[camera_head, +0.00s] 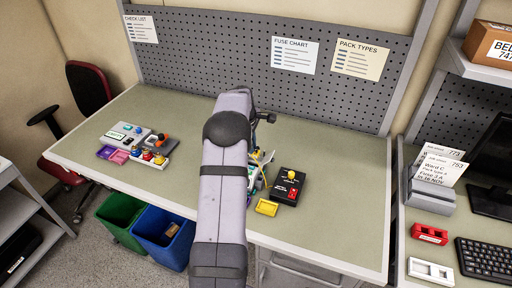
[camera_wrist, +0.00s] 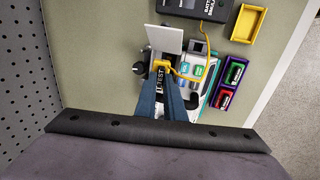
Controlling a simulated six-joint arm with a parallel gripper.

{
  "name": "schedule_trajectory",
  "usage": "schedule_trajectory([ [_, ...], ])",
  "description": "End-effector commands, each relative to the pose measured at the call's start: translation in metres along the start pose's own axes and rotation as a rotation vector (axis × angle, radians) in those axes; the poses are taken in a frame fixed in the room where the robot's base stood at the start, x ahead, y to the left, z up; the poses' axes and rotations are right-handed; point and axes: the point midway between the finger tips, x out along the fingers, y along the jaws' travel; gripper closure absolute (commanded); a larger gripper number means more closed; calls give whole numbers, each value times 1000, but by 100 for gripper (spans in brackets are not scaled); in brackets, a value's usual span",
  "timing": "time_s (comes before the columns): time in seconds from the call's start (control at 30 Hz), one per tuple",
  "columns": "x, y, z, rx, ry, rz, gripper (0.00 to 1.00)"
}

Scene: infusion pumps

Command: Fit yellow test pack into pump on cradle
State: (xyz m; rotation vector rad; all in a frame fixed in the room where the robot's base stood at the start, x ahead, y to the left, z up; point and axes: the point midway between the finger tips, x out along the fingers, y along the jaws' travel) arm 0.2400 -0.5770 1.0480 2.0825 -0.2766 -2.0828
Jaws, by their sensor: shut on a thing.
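In the wrist view my gripper (camera_wrist: 164,84) points down with its blue fingers shut on the yellow test pack (camera_wrist: 162,66), whose dark side reads "TEST". A yellow lead runs from the pack toward a black box (camera_wrist: 199,7). The pack is over or at the pump (camera_wrist: 193,88) on its cradle; I cannot tell whether it is seated. A pale square flap (camera_wrist: 165,38) stands beside the pack, and a black knob (camera_wrist: 139,68) is at the left. My fingers hide much of the pump. In the head view my arm hides the gripper and most of the pump.
A black box with a red switch (camera_head: 293,193) and a yellow tray (camera_head: 267,208) are right of my arm. Another device group (camera_head: 140,145) is at left. The bench's right side is clear.

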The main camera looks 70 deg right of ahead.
Motion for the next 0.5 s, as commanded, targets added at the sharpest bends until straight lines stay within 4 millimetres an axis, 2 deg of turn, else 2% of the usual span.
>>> schedule_trajectory([
  [0.27, 4, -1, 0, -3, 1, 1, 100],
  [0.5, 17, -5, 0, -2, 0, 0, 100],
])
